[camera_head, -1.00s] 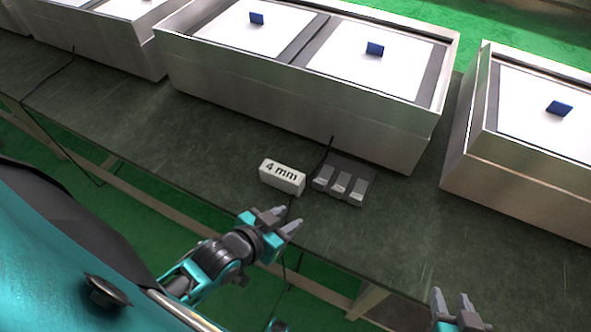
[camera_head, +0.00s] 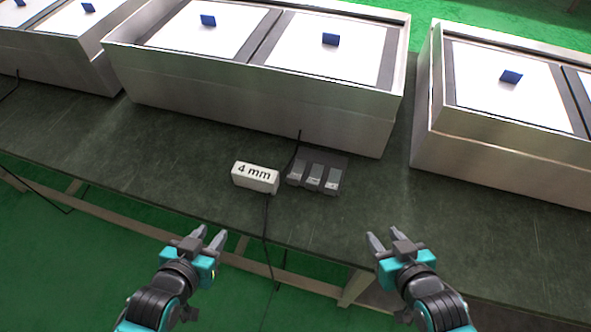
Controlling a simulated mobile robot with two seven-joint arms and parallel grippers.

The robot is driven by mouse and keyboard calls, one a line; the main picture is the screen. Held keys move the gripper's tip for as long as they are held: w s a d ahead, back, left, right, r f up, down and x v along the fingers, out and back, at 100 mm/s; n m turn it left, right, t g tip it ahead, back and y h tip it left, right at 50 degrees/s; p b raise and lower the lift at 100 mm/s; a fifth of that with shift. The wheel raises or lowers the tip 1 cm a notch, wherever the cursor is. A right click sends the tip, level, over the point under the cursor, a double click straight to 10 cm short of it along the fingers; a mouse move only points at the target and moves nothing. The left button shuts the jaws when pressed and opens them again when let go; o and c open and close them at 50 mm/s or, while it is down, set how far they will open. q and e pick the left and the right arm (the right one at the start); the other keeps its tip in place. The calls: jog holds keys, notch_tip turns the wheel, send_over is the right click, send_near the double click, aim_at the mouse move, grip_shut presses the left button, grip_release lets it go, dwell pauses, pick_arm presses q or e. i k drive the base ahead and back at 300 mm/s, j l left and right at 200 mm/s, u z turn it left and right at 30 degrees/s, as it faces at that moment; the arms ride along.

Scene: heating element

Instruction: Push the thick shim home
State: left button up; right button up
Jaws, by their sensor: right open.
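A dark holder (camera_head: 329,160) lies on the bench in front of the middle metal box, carrying small grey pieces (camera_head: 314,181) side by side. I cannot tell which piece, if any, is the thick shim, or how far any is pushed in. A white block (camera_head: 255,177) marked "4 mm" stands just left of the holder. My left gripper (camera_head: 209,236) is open and empty, below and left of the block, near the bench's front edge. My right gripper (camera_head: 389,238) is open and empty, below and right of the holder. Neither touches anything.
The middle metal box (camera_head: 250,118) has white panels (camera_head: 305,50) with blue tabs (camera_head: 330,39). Another box (camera_head: 500,155) stands right, and one more (camera_head: 75,72) left. A black cable (camera_head: 265,225) hangs over the front edge. The bench top (camera_head: 150,165) is clear left of the block.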

aim_at(294, 179)
jog(key=z, duration=0.8)
jog(key=k+j+z, duration=0.1)
jog(key=z, duration=0.3)
jog(key=k+j+z, duration=0.2)
jog(key=z, duration=0.2)
jog(key=k+j, duration=0.2)
